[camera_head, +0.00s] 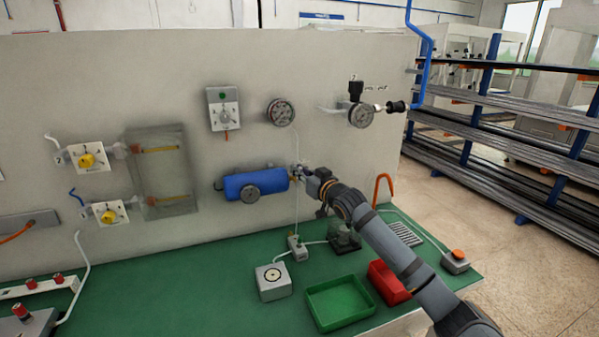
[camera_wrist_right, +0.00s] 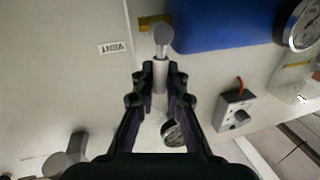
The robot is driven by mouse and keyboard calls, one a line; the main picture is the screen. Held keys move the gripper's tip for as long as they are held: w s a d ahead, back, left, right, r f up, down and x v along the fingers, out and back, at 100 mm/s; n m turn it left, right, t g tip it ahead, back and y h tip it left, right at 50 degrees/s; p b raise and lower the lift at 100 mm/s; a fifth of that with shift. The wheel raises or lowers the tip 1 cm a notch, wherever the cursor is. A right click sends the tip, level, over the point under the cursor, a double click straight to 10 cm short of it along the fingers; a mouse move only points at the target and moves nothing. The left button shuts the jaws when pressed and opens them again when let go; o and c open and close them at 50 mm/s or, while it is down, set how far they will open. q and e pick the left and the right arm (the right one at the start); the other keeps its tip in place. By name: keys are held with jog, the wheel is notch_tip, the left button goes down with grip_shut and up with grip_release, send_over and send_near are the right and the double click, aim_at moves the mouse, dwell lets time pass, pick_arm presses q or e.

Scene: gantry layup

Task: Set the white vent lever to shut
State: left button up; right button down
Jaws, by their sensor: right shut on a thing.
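The white vent lever (camera_wrist_right: 160,74) shows in the right wrist view as a pale rod with a round grey end (camera_wrist_right: 163,35), standing beside the blue tank (camera_wrist_right: 220,22). My right gripper (camera_wrist_right: 161,80) has a finger on each side of the rod and is shut on it. In the head view my right gripper (camera_head: 308,174) is at the right end of the blue tank (camera_head: 256,185), against the wall panel. The gripper mostly hides the lever there, and its exact angle is hard to read. My left gripper is in neither view.
A small label (camera_wrist_right: 112,47) is on the panel near the lever. Above the tank are a dial box (camera_head: 225,110) and a gauge (camera_head: 281,112). The green bench below holds a green tray (camera_head: 340,318), a red bin (camera_head: 388,284) and a white box (camera_head: 272,284).

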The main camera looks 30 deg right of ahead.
jog(key=shift+a+r+n+p, duration=0.2)
jog(key=shift+n+p, duration=0.3)
jog(key=shift+p, duration=0.35)
jog(key=shift+f, duration=0.15)
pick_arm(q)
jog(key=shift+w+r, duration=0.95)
pick_arm(e)
jog(key=shift+f+n, duration=0.1)
jog(key=shift+n, duration=0.2)
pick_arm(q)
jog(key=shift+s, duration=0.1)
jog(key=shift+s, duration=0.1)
pick_arm(e)
jog(key=c, duration=1.4)
grip_release()
jog(key=shift+w+a, duration=0.1)
notch_tip(320, 180, up, 10)
